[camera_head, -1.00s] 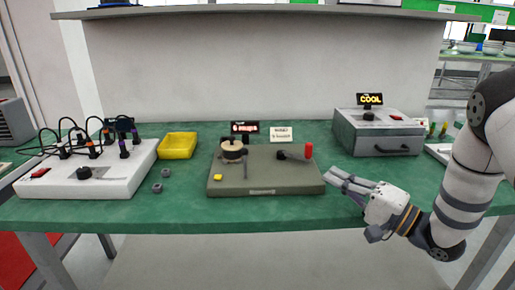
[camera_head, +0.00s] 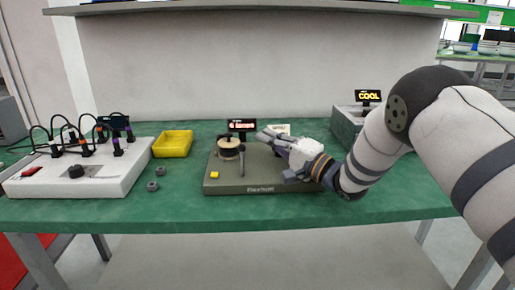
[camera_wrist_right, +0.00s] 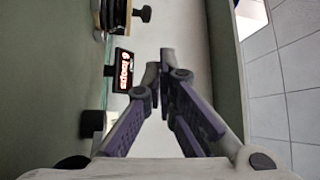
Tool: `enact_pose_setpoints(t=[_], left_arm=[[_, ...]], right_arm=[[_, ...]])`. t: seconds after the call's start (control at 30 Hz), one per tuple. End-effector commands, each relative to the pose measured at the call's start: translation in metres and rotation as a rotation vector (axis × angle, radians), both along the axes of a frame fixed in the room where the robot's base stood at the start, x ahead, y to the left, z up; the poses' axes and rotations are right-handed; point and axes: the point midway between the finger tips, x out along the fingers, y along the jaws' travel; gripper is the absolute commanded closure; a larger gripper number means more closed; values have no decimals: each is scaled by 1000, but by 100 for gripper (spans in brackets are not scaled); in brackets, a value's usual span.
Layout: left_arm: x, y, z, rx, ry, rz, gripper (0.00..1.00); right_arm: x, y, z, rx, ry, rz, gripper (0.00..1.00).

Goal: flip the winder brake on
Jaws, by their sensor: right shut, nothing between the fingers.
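The winder is a flat olive-grey base (camera_head: 262,181) on the green table, seen in the head view. It carries a pale spool (camera_head: 229,143) at its left, a dark lever (camera_head: 241,163) beside the spool and a yellow button (camera_head: 214,175) at the front left corner. I cannot tell which part is the brake. My right gripper (camera_head: 266,136) is shut and empty above the right half of the base, its fingers pointing left. It hides the red-knobbed handle there. In the right wrist view, the closed fingers (camera_wrist_right: 160,68) show beside the display (camera_wrist_right: 122,70). My left gripper is not in view.
A small lit display (camera_head: 242,126) stands behind the winder. A yellow tray (camera_head: 173,145) and a white box with cables (camera_head: 80,180) are at left. A grey box (camera_head: 346,122) with a "COOL" display is at right, partly behind my arm. The front table strip is clear.

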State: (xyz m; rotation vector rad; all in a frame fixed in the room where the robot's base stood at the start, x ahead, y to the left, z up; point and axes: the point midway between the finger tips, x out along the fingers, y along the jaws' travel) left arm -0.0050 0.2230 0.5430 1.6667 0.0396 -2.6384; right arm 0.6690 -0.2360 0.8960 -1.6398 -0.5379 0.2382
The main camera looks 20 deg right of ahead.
Motion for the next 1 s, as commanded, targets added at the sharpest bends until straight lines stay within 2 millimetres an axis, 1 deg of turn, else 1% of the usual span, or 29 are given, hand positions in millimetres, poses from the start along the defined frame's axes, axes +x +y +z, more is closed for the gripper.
enact_pose_setpoints(t=[0.07,0.1,0.2,0.3,0.43,0.6,1.0], left_arm=[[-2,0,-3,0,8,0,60],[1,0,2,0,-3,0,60],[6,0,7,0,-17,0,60],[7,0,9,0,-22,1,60],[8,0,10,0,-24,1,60],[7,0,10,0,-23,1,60],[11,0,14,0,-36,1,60]], right_arm=[[14,9,-1,0,1,2,100],[6,14,1,1,5,3,100],[-6,24,1,1,1,2,100],[-13,31,-2,1,1,1,100],[-17,33,-5,0,0,0,100],[-17,33,-6,0,1,0,100],[-20,34,-2,1,-1,-1,100]])
